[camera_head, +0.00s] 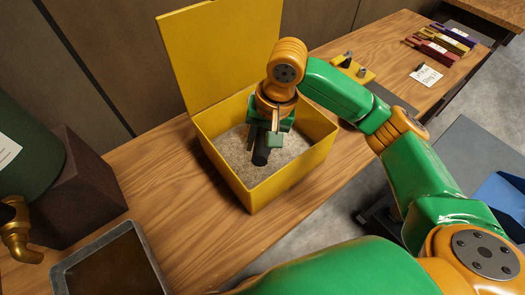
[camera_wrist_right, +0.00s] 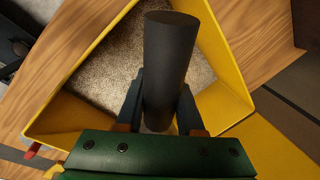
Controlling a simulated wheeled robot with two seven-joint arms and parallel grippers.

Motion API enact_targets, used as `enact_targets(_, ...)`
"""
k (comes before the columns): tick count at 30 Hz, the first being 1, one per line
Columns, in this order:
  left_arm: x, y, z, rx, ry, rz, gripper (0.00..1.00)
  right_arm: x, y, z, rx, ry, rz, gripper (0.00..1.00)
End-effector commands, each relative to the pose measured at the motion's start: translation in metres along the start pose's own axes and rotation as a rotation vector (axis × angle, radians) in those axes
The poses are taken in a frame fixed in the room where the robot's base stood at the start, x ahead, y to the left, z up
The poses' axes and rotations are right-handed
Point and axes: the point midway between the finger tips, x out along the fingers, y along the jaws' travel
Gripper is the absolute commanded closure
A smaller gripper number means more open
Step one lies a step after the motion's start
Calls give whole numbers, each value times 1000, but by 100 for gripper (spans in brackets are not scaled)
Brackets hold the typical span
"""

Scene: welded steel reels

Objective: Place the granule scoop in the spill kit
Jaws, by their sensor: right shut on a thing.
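The spill kit is an open yellow box (camera_head: 292,183) on the wooden bench, with its lid (camera_head: 222,50) raised at the back and pale grey granules (camera_head: 234,152) inside. My right gripper (camera_head: 268,142) is over the box opening, pointing down. It is shut on the dark cylindrical handle (camera_head: 261,156) of what seems to be the granule scoop. In the right wrist view the handle (camera_wrist_right: 168,62) stands between the two fingers (camera_wrist_right: 160,108), with the granules (camera_wrist_right: 110,62) and yellow walls behind it. The rest of the scoop is hidden by the gripper. My left gripper is out of view.
A green drum (camera_head: 32,150) with a brass tap (camera_head: 18,235) rests on a brown block (camera_head: 80,185) at left. A metal tray (camera_head: 110,265) is at bottom left. A yellow holder (camera_head: 353,70), a white note (camera_head: 425,75) and coloured tools (camera_head: 440,45) lie to the right.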

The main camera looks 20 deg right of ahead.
Motion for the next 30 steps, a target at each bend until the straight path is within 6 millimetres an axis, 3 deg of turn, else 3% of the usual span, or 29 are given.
enact_targets(6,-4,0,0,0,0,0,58,50,4,1,40,6,4,100)
enact_targets(15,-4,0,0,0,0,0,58,104,15,1,36,8,3,100)
enact_targets(25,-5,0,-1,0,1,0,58,108,15,1,34,8,0,100)
enact_targets(26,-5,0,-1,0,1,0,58,108,15,1,34,8,1,58)
enact_targets(28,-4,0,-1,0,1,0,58,108,15,1,34,8,1,39)
enact_targets(30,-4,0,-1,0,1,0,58,108,15,1,34,8,1,33)
